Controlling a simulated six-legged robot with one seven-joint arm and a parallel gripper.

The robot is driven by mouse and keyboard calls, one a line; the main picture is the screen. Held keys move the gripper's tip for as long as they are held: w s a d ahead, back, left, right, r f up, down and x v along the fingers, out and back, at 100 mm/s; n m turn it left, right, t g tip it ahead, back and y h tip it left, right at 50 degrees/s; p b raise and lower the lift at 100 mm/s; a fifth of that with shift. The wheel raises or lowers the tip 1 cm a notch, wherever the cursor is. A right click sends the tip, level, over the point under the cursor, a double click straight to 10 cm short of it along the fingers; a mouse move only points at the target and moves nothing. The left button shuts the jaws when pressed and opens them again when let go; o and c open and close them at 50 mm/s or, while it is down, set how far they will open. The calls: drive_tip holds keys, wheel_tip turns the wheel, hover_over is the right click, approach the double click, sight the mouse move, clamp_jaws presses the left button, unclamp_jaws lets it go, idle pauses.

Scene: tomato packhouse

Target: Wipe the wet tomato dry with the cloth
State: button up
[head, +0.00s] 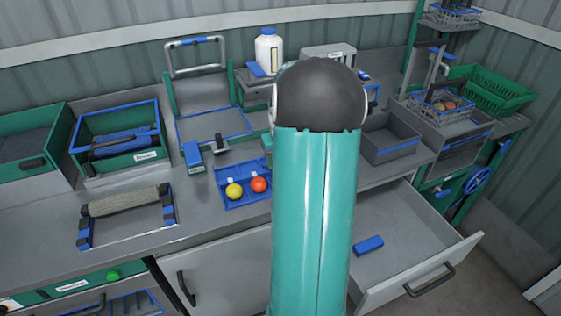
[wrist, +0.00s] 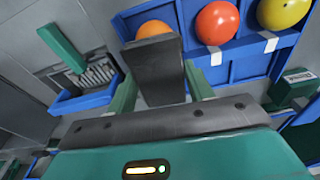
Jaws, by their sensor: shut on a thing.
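A blue tray holds a yellow tomato (head: 234,191) and a red tomato (head: 259,185) in the head view. The wrist view shows an orange tomato (wrist: 153,29), the red tomato (wrist: 217,23) and the yellow tomato (wrist: 283,10) in a row in the tray (wrist: 237,74). I cannot tell which is wet. My gripper (wrist: 160,82) is shut on a dark grey flat piece (wrist: 156,66), which partly covers the orange tomato. I cannot tell whether this piece is the cloth. My arm hides the gripper in the head view.
A beige roll (head: 125,201) hangs on a rack at the left. A teal-handled brush (wrist: 62,48) lies in a small blue-rimmed tray (wrist: 85,103). An open drawer (head: 405,262) holds a blue block (head: 368,245). A white bottle (head: 269,50) stands behind.

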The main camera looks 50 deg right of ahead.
drive_tip(key=shift+r, duration=2.75)
